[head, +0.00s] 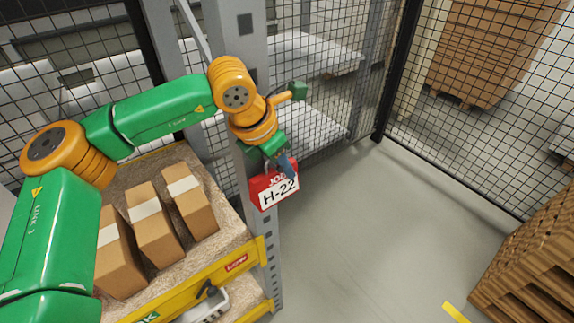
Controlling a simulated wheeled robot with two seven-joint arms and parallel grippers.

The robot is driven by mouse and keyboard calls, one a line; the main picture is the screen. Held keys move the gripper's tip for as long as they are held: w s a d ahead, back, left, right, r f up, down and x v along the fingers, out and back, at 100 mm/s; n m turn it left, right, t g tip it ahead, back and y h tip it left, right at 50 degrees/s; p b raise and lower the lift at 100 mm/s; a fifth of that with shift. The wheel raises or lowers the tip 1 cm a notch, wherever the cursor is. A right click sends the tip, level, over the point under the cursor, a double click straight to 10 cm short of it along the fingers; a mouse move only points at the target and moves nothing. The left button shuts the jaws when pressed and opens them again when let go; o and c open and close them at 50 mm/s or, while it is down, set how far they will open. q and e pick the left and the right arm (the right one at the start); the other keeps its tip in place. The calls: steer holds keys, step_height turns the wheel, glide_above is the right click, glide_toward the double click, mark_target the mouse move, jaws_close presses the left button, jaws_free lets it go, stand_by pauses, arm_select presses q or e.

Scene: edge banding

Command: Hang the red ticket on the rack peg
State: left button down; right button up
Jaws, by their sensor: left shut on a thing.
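The red ticket (261,191) has a white label reading H-22. It hangs upright from my left gripper (277,161), which is shut on its top edge. The ticket is in front of the grey rack upright (248,60), near the right end of the rack. I cannot make out the rack peg; the gripper and ticket may hide it. I cannot tell whether the ticket touches the rack. My right gripper is not in view.
Several cardboard boxes (155,222) stand on the rack shelf, behind a yellow beam (200,282). A black mesh fence (450,120) runs behind and to the right. Wooden pallets (535,262) are stacked at the lower right. The grey floor (370,240) between is clear.

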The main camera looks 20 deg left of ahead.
arm_select(q)
steer(key=shift+a+f, duration=0.1)
steer(key=shift+f, duration=0.05)
steer(key=c, duration=0.9)
jaws_free()
steer(key=o, duration=0.3)
steer(key=shift+a+f, duration=0.1)
steer(key=shift+o, duration=0.2)
